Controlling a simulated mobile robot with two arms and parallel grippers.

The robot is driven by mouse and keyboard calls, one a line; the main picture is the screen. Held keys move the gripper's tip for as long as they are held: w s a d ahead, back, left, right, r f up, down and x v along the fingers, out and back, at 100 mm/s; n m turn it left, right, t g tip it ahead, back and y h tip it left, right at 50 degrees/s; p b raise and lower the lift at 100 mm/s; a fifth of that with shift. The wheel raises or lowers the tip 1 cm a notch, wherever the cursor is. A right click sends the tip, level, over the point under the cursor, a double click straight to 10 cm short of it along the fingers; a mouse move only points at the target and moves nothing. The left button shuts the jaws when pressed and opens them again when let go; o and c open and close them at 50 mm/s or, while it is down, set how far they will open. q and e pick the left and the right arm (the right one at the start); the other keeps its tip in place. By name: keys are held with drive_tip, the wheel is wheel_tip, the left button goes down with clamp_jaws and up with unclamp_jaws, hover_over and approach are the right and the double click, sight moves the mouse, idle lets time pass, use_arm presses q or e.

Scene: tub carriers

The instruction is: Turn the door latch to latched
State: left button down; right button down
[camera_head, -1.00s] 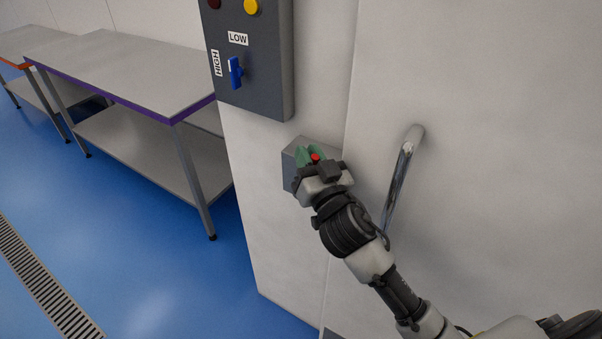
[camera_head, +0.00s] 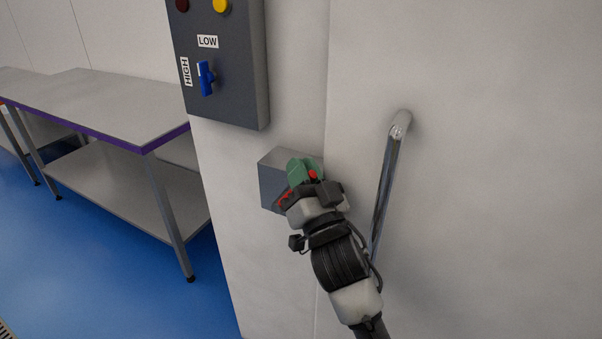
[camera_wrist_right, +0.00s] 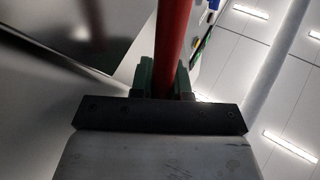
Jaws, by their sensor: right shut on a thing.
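The door latch is a grey box (camera_head: 270,180) on the pale wall beside the door seam, with a red handle (camera_head: 313,175). My right gripper (camera_head: 304,171), with green fingers, is at the front of the box and covers much of it. In the right wrist view the red handle (camera_wrist_right: 174,45) runs as a bar between the green fingers of the right gripper (camera_wrist_right: 165,78), which are shut on it. The handle's exact angle is hard to tell in the head view. My left gripper is not in view.
A chrome door handle (camera_head: 388,180) stands out just right of my right arm. A dark control box (camera_head: 230,95) with a blue switch (camera_head: 206,78) hangs above and left of the latch. A steel table (camera_head: 110,105) stands at the left, over blue floor.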

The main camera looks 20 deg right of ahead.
drive_tip(key=c, duration=1.1)
unclamp_jaws()
drive_tip(key=shift+a, duration=0.1)
